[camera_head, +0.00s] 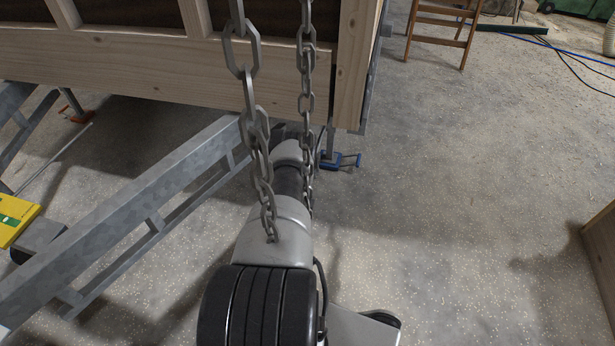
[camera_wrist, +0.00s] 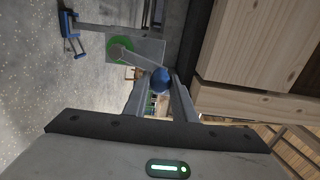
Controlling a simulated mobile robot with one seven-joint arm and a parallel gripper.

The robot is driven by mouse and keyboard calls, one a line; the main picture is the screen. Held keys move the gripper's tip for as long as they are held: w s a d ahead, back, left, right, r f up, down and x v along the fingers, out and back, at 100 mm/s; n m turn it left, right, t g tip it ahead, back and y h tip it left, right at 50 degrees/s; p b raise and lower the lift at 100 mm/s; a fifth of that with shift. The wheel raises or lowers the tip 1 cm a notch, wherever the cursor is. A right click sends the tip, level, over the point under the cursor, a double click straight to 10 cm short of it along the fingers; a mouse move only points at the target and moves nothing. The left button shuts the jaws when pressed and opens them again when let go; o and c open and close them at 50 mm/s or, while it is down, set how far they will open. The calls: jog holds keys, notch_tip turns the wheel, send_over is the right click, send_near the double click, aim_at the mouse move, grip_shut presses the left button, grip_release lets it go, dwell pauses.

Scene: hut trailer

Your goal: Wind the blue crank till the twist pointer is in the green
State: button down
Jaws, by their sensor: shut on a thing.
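The crank's blue round knob (camera_wrist: 161,80) sits between the fingertips of my gripper (camera_wrist: 160,92) in the wrist view, and the gripper is shut on it. A grey crank arm (camera_wrist: 139,60) runs from the knob to a hub with a green ring (camera_wrist: 119,48) on a grey plate. In the head view my arm reaches to the trailer corner, and the crank and fingers are hidden behind my arm and the chains. A yellow panel with a green band (camera_head: 12,212) is cut off at the left edge; I cannot make out a pointer on it.
A blue jack foot (camera_head: 340,161) stands on the floor by the corner; the wrist view shows it too (camera_wrist: 70,36). Two chains (camera_head: 255,125) hang before my arm. A grey metal beam (camera_head: 130,210) slopes at left, under the timber frame (camera_head: 150,70). Floor at right is mostly clear.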

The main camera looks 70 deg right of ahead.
jog(key=shift+s+d, duration=0.1)
jog(key=shift+s, duration=0.1)
jog(key=c, duration=1.6)
grip_release()
jog(key=shift+o, duration=0.6)
jog(key=shift+w+f, duration=0.1)
jog(key=shift+w, duration=0.05)
jog(key=shift+a, duration=0.2)
